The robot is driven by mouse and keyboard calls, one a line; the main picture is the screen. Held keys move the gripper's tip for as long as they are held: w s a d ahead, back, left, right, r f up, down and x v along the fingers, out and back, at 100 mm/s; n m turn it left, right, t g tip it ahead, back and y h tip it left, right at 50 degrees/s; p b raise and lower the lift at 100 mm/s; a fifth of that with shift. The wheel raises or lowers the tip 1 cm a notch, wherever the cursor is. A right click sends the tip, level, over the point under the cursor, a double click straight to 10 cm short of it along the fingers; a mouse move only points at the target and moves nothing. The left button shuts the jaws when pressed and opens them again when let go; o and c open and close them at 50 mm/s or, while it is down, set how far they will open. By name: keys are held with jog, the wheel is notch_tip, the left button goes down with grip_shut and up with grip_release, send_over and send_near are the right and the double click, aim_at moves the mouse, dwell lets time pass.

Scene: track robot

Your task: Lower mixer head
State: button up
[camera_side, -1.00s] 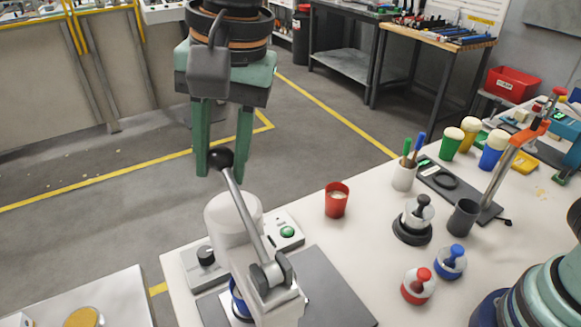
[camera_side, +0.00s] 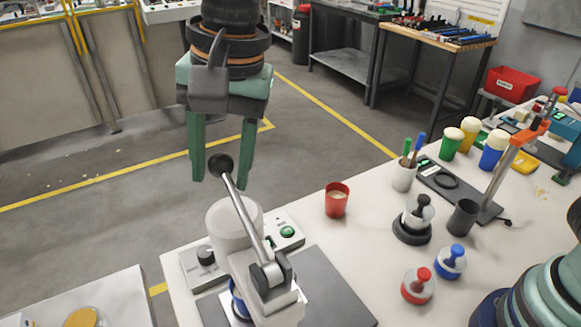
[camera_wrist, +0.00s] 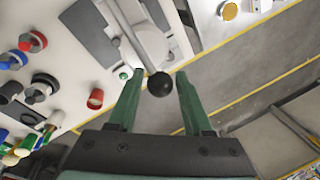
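The mixer is a white machine on a dark grey plate, with a white cylindrical head (camera_side: 232,224) in the side view. A grey lever (camera_side: 247,222) slants up from its pivot (camera_side: 268,277) to a black ball knob (camera_side: 221,166). My gripper (camera_side: 222,182) is above the mixer, pointing down, with its two green fingers apart on either side of the knob. Contact cannot be made out. A blue part (camera_side: 239,302) under the head is partly hidden.
A red cup (camera_side: 337,200) stands right of the mixer. A control box with a green button (camera_side: 287,232) and a black dial (camera_side: 205,255) flank the head. Red (camera_side: 418,286) and blue (camera_side: 450,262) knobbed pieces and a pen cup (camera_side: 404,176) stand farther right.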

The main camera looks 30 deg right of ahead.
jog(key=shift+o, duration=0.3)
notch_tip(320, 180, up, 12)
jog(key=s+d, duration=0.1)
jog(key=shift+s+d, duration=0.3)
jog(key=shift+d, duration=0.05)
dwell(0.3)
jog(key=shift+h, duration=0.3)
jog(key=f, duration=0.4)
jog(key=w+a+f, duration=0.1)
jog(key=f, duration=0.3)
jog(key=a+f, duration=0.1)
jog(key=f, duration=0.3)
jog(key=shift+w, duration=0.15)
jog(key=shift+r, duration=0.1)
grip_shut()
dwell(1.1)
